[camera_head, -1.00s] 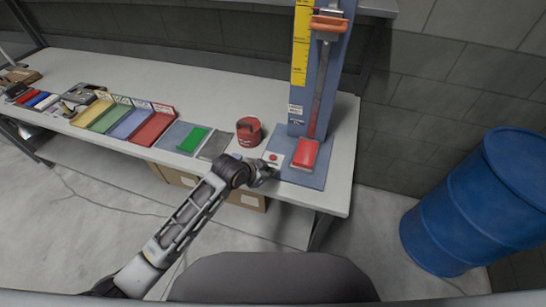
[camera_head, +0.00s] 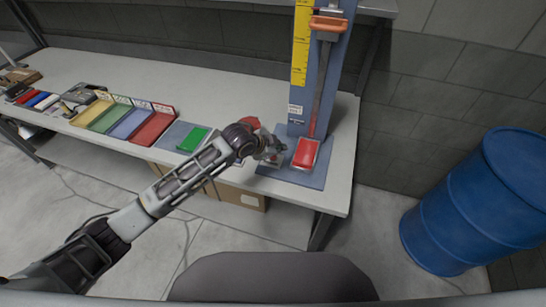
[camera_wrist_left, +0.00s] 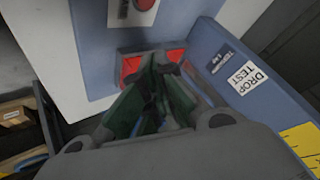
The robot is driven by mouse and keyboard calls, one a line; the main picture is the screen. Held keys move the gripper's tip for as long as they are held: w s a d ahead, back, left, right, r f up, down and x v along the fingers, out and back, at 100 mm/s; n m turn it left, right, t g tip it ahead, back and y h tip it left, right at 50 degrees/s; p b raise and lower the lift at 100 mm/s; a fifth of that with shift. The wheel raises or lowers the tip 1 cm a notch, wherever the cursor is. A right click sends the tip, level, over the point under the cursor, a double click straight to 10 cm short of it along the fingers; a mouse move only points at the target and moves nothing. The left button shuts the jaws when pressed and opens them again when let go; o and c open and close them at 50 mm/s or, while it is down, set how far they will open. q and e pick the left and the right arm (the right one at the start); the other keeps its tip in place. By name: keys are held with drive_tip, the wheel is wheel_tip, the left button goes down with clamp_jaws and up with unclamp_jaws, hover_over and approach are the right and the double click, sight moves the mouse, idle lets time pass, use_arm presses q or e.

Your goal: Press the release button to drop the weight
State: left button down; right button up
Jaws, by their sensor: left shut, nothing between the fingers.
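The red release button (camera_wrist_left: 143,4) sits on a white plate at the top edge of the left wrist view. In the head view my left gripper and wrist cover most of that spot. My left gripper (camera_head: 278,149) is shut and empty, above the front left of the blue rig base. Its dark green fingers (camera_wrist_left: 160,68) overlap the red pad (camera_wrist_left: 128,68) in the wrist view, to one side of the button. I cannot tell whether they touch anything. The weight with an orange bar (camera_head: 328,23) is high on the blue column (camera_head: 342,60). My right gripper is out of view.
The red pad (camera_head: 305,153) lies at the column's foot. Coloured trays (camera_head: 153,126) line the table (camera_head: 215,85) at left. A blue barrel (camera_head: 475,205) stands on the floor at right.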

sight(275, 158)
use_arm(q)
drive_tip(key=shift+m, duration=0.9)
drive_tip(key=shift+w+a+r, duration=0.2)
drive_tip(key=shift+w+r, duration=0.3)
drive_tip(key=shift+w, duration=0.2)
drive_tip(key=shift+w+a+r, duration=0.15)
drive_tip(key=shift+w+r, duration=0.3)
drive_tip(key=shift+w, duration=0.25)
drive_tip(key=shift+w+a+r, duration=0.2)
drive_tip(key=shift+w+r, duration=0.3)
drive_tip(key=shift+w, duration=0.2)
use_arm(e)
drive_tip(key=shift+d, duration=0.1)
use_arm(q)
drive_tip(key=shift+f, duration=0.2)
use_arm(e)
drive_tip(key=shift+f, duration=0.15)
use_arm(q)
drive_tip(key=shift+f+b, duration=2)
drive_tip(key=shift+b, duration=0.35)
drive_tip(key=shift+f+b, duration=0.5)
drive_tip(key=shift+b, duration=0.1)
drive_tip(key=shift+f+b, duration=0.5)
drive_tip(key=shift+f, duration=1.2)
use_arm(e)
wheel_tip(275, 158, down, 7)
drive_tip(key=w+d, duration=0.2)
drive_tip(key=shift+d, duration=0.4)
